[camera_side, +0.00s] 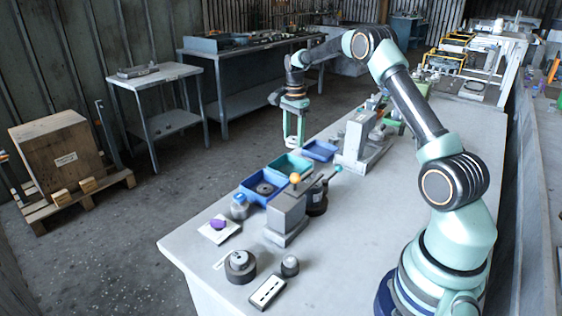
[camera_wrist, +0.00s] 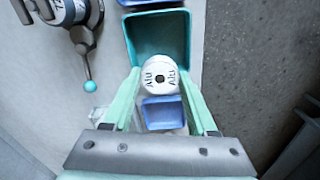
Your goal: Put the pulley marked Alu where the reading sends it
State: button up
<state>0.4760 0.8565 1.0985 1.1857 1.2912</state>
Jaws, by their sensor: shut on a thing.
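In the wrist view the white round pulley (camera_wrist: 160,78), marked "Alu" with a dark centre hole, sits between the fingertips of my gripper (camera_wrist: 160,88). My gripper is shut on it. Behind the pulley in that view is the teal tray (camera_wrist: 129,32), with its inside seen empty around the pulley. In the side view my gripper (camera_side: 294,140) hangs over the far left edge of the table, above and beyond the teal tray (camera_side: 301,158). I cannot make out any reading.
Another blue tray (camera_side: 321,150) lies on the other side. Grey devices with a teal-knobbed lever (camera_side: 337,170) and an orange knob (camera_side: 295,178) stand close by. A slotted white block (camera_side: 268,291) lies near the front.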

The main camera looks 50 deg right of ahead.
jog(key=shift+f, duration=3.05)
jog(key=o, duration=1.4)
jog(key=shift+o, duration=0.2)
notch_tip(320, 180, up, 12)
jog(key=shift+r, duration=0.1)
